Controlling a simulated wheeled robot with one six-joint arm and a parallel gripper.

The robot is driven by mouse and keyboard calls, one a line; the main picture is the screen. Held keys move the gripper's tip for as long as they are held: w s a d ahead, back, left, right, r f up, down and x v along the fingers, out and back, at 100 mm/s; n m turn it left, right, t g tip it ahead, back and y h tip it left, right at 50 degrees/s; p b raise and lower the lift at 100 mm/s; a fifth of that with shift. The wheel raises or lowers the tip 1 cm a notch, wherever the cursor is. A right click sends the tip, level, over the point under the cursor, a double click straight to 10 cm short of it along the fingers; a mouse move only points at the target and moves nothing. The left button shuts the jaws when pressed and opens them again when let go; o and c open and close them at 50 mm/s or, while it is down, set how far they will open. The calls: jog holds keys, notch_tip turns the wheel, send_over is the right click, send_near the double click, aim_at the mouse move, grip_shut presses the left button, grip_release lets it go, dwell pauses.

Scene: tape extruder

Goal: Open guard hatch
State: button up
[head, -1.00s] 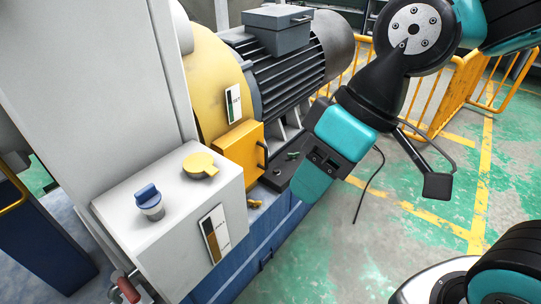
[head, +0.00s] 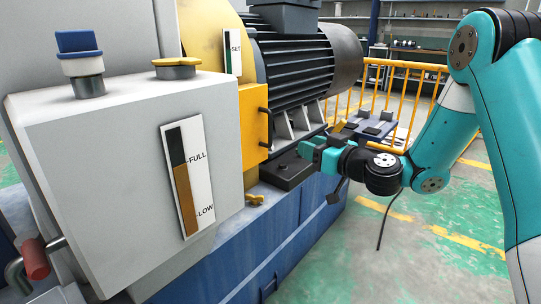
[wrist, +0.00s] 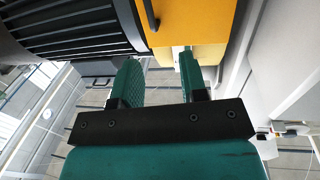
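The guard hatch (head: 254,128) is a yellow-orange box-shaped cover below the SET gauge, and looks shut. Its dark bar handle (head: 265,128) stands out from its right side. My gripper (head: 303,152) is to the right of the hatch, pointing left toward it, apart from the handle. In the wrist view the gripper (wrist: 159,62) shows two green fingers with an empty gap between them. The hatch (wrist: 195,22) is beyond the fingertips there, with the handle (wrist: 150,14) above the gap. Nothing is held.
A ribbed motor (head: 292,70) is above and behind my gripper. A dark block (head: 287,172) lies just below it on the blue base (head: 250,235). A white tank (head: 120,170) with a level gauge stands left. Yellow railings (head: 425,95) are behind; the floor at right is free.

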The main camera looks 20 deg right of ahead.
aim_at(271, 130)
jog(key=shift+t, duration=0.3)
jog(key=p+x, duration=0.1)
jog(key=x, duration=0.4)
jog(key=d+f+p+x, duration=0.1)
jog(key=x, duration=1.1)
jog(key=shift+w+d+f+p, duration=0.25)
jog(key=shift+w+p, duration=0.15)
jog(key=shift+w, duration=0.05)
grip_shut()
